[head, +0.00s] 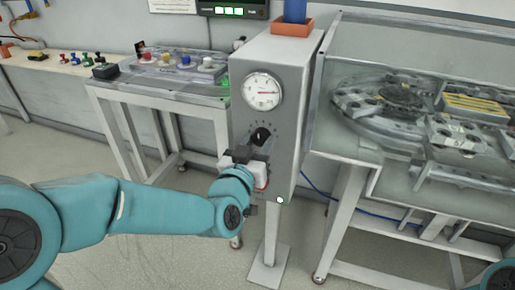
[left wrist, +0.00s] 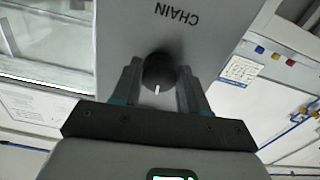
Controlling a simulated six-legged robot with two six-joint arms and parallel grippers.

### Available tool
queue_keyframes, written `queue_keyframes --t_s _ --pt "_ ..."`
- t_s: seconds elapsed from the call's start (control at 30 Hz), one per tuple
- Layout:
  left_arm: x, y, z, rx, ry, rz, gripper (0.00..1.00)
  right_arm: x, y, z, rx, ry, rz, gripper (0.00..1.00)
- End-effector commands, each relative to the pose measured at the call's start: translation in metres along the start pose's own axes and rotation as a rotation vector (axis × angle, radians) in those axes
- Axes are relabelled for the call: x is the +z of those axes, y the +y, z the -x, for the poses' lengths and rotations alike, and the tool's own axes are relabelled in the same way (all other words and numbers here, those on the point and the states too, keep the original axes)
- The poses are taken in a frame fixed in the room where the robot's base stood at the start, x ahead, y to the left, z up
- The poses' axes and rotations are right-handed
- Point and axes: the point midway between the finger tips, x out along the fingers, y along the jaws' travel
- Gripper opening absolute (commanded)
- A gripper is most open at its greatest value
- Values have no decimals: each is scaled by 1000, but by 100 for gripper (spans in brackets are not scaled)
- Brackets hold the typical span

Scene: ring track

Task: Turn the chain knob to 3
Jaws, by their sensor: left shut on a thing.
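The chain knob (head: 262,136) is a black round knob on the front of a grey control box (head: 285,75), with scale marks around it in the head view. In the left wrist view the chain knob (left wrist: 158,72) sits between the two fingers, with the upside-down word CHAIN above it. Its white pointer mark points down in that view. My left gripper (head: 248,152) is at the box front and shut on the knob. The gripper hides part of the knob and the panel below. The scale numbers are too small to read. My right gripper is not in view.
A round gauge (head: 262,91) sits above the knob. An orange tray with a blue cylinder (head: 295,12) stands on top of the box. A bench with coloured buttons (head: 185,61) is at left, and a large machine table with a ring track (head: 375,115) is at right.

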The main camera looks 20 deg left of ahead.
Motion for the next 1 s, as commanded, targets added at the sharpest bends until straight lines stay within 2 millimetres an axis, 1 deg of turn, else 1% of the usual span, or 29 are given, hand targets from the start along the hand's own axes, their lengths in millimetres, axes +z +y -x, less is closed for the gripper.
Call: queue_keyframes --t_s 0.03,0.1,0.4,0.7,1.0 --pt "4 0 0 1 2 29 13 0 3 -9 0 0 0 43" --pt "5 0 0 1 2 78 13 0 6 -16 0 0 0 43" --pt "4 1 0 1 2 278 13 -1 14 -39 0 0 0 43" --pt "2 2 0 1 -1 397 13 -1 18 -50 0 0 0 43" --pt "0 2 0 1 -2 423 13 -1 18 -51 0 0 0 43"
